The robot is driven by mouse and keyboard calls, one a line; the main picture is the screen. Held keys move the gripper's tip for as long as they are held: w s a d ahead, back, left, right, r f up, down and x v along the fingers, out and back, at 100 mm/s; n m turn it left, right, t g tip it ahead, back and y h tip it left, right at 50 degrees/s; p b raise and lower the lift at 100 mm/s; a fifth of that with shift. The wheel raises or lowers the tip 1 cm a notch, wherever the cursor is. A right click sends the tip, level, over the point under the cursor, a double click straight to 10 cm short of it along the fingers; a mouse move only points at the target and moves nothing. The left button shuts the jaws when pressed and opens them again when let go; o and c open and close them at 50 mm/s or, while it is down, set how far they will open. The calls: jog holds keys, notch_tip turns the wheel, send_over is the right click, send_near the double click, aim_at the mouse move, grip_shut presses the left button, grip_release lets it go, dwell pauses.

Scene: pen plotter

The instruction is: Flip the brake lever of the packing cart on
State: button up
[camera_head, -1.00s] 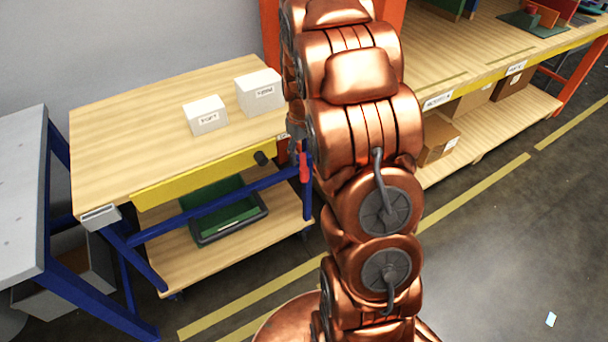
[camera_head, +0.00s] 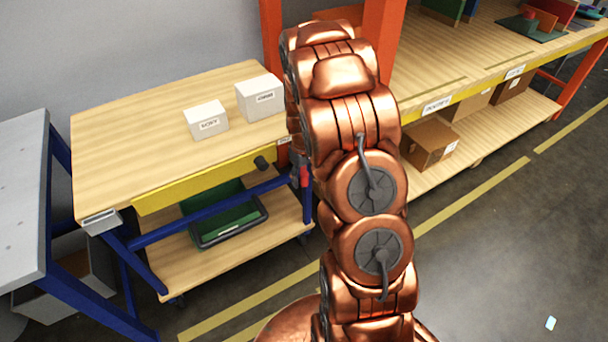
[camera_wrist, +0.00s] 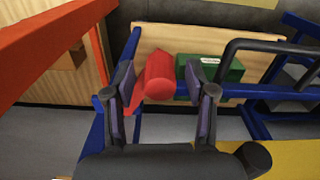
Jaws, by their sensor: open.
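The packing cart (camera_head: 170,110) has a wooden top, yellow front strip and blue frame. Its red brake lever (camera_head: 304,176) is at the right front leg, partly hidden by my arm in the head view. In the wrist view the red lever (camera_wrist: 158,75) lies between the two fingers of my gripper (camera_wrist: 162,82), nearer the left finger. The fingers are open on either side; I cannot tell whether either touches it. In the head view my arm hides most of the gripper.
Two white boxes (camera_head: 206,120) (camera_head: 260,96) stand on the cart top. A green bin (camera_head: 228,222) sits on its lower shelf. A dark knob (camera_head: 262,163) juts from the cart's front. An orange post (camera_head: 272,40) stands behind.

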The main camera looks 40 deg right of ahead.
grip_shut()
dwell(0.5)
